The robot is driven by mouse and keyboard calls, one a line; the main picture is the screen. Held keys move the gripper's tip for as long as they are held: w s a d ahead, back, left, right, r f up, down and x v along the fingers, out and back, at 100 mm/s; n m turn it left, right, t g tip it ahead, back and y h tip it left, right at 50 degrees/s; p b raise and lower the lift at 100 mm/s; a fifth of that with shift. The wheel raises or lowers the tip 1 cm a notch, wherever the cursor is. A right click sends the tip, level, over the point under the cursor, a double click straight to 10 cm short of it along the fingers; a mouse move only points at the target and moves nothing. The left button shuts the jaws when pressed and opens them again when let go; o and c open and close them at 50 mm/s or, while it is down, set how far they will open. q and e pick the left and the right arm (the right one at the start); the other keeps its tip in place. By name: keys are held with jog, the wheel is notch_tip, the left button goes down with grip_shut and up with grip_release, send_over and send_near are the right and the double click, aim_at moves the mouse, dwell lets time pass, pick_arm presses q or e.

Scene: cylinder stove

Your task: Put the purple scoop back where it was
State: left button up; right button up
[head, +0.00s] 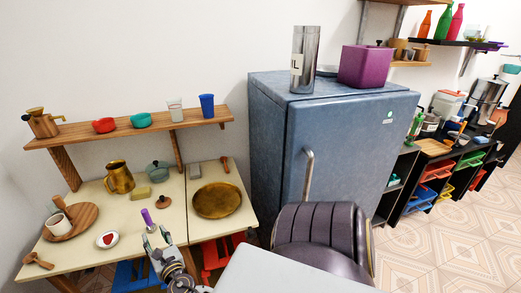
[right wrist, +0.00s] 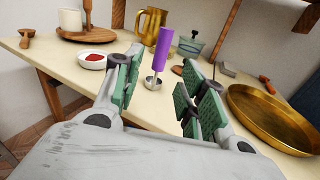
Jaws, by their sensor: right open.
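The purple scoop (head: 147,217) stands roughly upright on the cream table (head: 97,239), its purple handle up and its small metal bowl down. In the right wrist view the scoop (right wrist: 163,48) shows between my open fingers, toward and beyond the fingertips. My right gripper (head: 157,238) is open and empty at the table's front, just in front of the scoop. In the right wrist view the gripper's (right wrist: 160,92) green pads stand apart on either side of the scoop, with no visible contact. My left gripper is out of view.
A white bowl with red contents (head: 107,240) is left of the scoop. A brass pan (head: 217,200) lies to the right. A dark chair (head: 320,230) stands before the blue fridge (head: 270,150).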

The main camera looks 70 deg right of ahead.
jog(key=a+f+m+g+y, duration=0.1)
jog(key=a+f+m+y, duration=0.25)
jog(key=f+m, duration=0.4)
jog(key=a+f+m+g+y, duration=0.25)
jog(key=a+f+m, duration=0.25)
jog(key=f+m, duration=0.25)
jog(key=s+f+m+g, duration=0.1)
jog(key=s+f, duration=0.3)
jog(key=f, duration=0.3)
jog(key=s+f+m+g+y, duration=0.1)
jog(key=s+f+m, duration=0.15)
jog(key=f, duration=0.45)
jog(key=s+f+g, duration=0.2)
jog(key=s+f, duration=0.2)
jog(key=f, duration=0.3)
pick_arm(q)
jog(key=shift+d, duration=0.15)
pick_arm(e)
jog(key=s+d+f+m+g, duration=0.2)
jog(key=s+f, duration=0.4)
jog(key=s, duration=0.4)
jog(key=s+d+f+m+g, duration=0.2)
jog(key=s+f+m, duration=0.2)
jog(key=s+f, duration=0.3)
jog(key=s+d+f+m+g, duration=0.2)
jog(key=s+f, duration=0.5)
jog(key=s, duration=0.7)
jog(key=shift+s+d+f+m+g, duration=0.15)
jog(key=shift+d+f+m+g, duration=0.1)
jog(key=shift+d+m+g, duration=0.15)
